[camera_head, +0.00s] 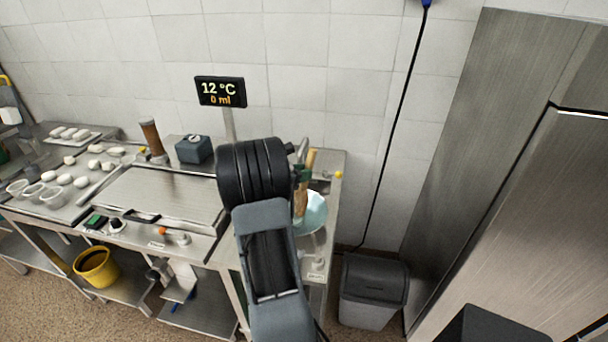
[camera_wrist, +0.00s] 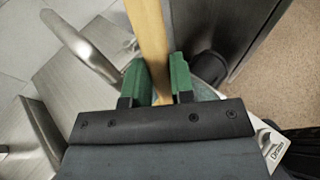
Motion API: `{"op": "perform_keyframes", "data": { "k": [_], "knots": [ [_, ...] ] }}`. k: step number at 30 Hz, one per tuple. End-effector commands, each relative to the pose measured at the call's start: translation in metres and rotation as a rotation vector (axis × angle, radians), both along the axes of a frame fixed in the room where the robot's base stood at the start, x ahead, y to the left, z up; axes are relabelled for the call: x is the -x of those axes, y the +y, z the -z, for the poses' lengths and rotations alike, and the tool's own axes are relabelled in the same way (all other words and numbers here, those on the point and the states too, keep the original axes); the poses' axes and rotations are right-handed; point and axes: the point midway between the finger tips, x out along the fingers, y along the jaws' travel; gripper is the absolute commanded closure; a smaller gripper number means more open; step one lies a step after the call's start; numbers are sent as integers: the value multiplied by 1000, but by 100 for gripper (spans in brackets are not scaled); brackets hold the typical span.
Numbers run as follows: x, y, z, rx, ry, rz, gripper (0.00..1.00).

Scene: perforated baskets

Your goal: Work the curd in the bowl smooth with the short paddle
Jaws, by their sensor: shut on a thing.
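My gripper (camera_head: 301,174) is shut on a wooden paddle (camera_head: 302,202), mostly hidden behind my dark arm in the head view. The wrist view shows the green fingers of my gripper (camera_wrist: 160,84) on either side of the paddle's flat wooden shaft (camera_wrist: 148,36). A pale blue bowl (camera_head: 315,214) stands on the right end of the steel counter, just below and beside the gripper. The paddle's lower part overlaps the bowl in the head view; I cannot tell whether it touches the inside. The curd is not visible.
A steel tap (camera_wrist: 78,45) stands close left of the gripper in the wrist view. White pieces and clear cups (camera_head: 52,196) lie on the left counter. A dark box (camera_head: 194,149) and display (camera_head: 220,92) stand behind. A grey bin (camera_head: 373,290) is on the floor at right.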

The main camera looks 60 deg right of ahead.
Motion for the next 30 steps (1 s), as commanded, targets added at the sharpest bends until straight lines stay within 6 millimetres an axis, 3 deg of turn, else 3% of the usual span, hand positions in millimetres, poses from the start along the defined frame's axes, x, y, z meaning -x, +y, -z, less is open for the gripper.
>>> {"op": "perform_keyframes", "data": {
  "k": [16,30],
  "knots": [
    [13,8,1,-8,0,0,100],
    [2,1,-4,-4,-1,0,100]
  ]
}}
